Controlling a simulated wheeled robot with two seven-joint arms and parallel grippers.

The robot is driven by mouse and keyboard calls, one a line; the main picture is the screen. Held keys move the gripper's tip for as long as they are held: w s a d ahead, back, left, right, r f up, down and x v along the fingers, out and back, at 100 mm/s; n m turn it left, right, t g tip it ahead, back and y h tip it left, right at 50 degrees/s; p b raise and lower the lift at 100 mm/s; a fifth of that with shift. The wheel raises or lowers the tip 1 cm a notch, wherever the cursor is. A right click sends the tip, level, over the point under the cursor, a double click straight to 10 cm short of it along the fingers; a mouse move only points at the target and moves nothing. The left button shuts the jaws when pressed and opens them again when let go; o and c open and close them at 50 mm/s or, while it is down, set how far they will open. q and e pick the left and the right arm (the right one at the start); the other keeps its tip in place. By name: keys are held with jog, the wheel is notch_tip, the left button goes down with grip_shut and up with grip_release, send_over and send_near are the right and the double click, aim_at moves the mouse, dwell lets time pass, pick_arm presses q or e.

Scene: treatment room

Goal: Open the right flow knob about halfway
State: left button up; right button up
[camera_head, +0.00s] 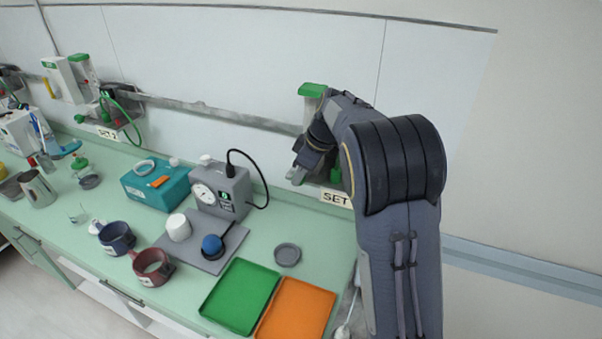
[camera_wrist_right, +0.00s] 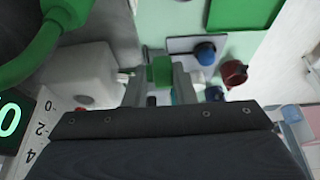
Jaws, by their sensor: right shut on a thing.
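My right gripper (camera_head: 297,174) reaches the wall unit above the right "SET" label (camera_head: 336,198). In the right wrist view its two fingers (camera_wrist_right: 158,84) are shut on a small green flow knob (camera_wrist_right: 160,69), which sits between them in front of a pale housing (camera_wrist_right: 78,75). The knob's turn angle cannot be read. In the head view my arm and gripper hide the knob and most of that unit; its green-capped top (camera_head: 313,90) shows. My left gripper is not in view.
A green hose (camera_wrist_right: 35,50) and a dark scale panel (camera_wrist_right: 12,122) lie close in the wrist view. Below are a grey gauge box (camera_head: 221,190), a green tray (camera_head: 241,296) and an orange tray (camera_head: 296,310). A second wall unit (camera_head: 112,107) is at left.

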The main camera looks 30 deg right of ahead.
jog(key=shift+a, duration=0.15)
jog(key=g+h, duration=0.2)
jog(key=shift+w+a+g, duration=0.2)
jog(key=shift+g, duration=0.2)
jog(key=shift+w+a+f+g+h, duration=0.1)
jog(key=shift+g+h, duration=0.5)
jog(key=shift+w+a+f+g+h, duration=0.1)
jog(key=shift+g+h, duration=0.5)
jog(key=shift+s, duration=0.1)
jog(key=o, duration=0.8)
jog(key=shift+o, duration=0.3)
jog(key=shift+a+r, duration=0.1)
jog(key=shift+r, duration=0.05)
jog(key=shift+r, duration=0.35)
jog(key=v, duration=0.7)
